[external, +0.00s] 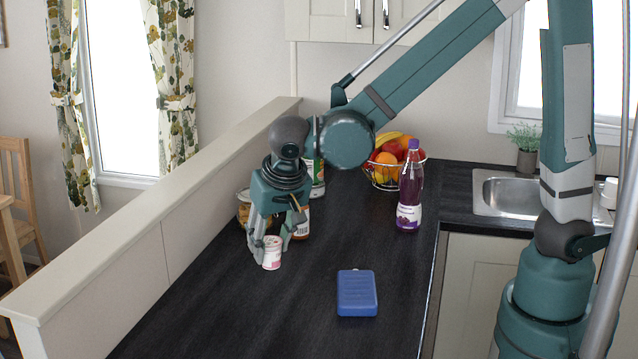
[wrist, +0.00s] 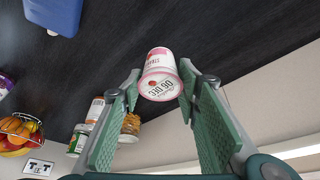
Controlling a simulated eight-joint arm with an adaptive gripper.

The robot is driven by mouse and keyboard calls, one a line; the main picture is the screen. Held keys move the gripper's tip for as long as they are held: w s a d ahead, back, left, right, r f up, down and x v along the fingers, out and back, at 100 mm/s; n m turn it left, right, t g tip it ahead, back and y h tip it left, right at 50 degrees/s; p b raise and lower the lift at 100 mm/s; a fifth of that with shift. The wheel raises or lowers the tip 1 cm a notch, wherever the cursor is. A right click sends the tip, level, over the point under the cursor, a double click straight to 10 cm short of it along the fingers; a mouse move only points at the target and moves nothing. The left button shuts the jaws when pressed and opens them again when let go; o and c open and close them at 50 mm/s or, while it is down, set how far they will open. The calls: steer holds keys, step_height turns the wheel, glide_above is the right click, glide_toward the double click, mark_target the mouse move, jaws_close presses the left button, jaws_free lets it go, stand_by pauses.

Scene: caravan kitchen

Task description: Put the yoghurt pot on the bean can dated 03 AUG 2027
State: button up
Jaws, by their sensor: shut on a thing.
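A small white and pink yoghurt pot (external: 272,254) is between the fingertips of my gripper (external: 262,244), at the left of the dark worktop. In the wrist view, the pot (wrist: 161,75) sits between the two green finger pads, its printed lid towards the camera. My gripper is shut on it. I cannot tell whether the pot touches the worktop. Behind my gripper stand a green and white can (external: 318,178), an orange-labelled container (external: 302,222) and a yellowish one (external: 242,213), partly hidden. They show close together in the wrist view (wrist: 96,110). I cannot read a date on any.
A blue box (external: 357,293) lies on the worktop right of the pot. A purple bottle (external: 410,190) and a wire fruit bowl (external: 383,172) stand farther back. A raised ledge (external: 150,245) borders the left side. The front middle worktop is clear.

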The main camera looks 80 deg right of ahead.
steer(key=w+d+r+m+g+p, duration=0.1)
steer(key=w+d+r+m, duration=0.2)
steer(key=d, duration=0.7)
steer(key=w+d+r+p, duration=0.2)
steer(key=w+d, duration=0.3)
steer(key=d, duration=0.5)
steer(key=w+d+r+m+g+p, duration=0.1)
steer(key=w+d+r+m, duration=0.2)
steer(key=d, duration=0.7)
steer(key=s+d+r+m+p, duration=0.1)
steer(key=d+r, duration=0.1)
steer(key=d, duration=0.9)
steer(key=s+d+r+m+p, duration=0.1)
steer(key=d+r, duration=0.1)
steer(key=d, duration=1)
steer(key=s+d+r+g+h+p, duration=0.1)
steer(key=d+r, duration=0.1)
steer(key=d, duration=1)
steer(key=shift+d+r+m+p, duration=0.25)
steer(key=shift+r+m+p, duration=0.15)
steer(key=shift+f, duration=3.1)
steer(key=shift+f+p, duration=0.3)
steer(key=shift+f, duration=1.55)
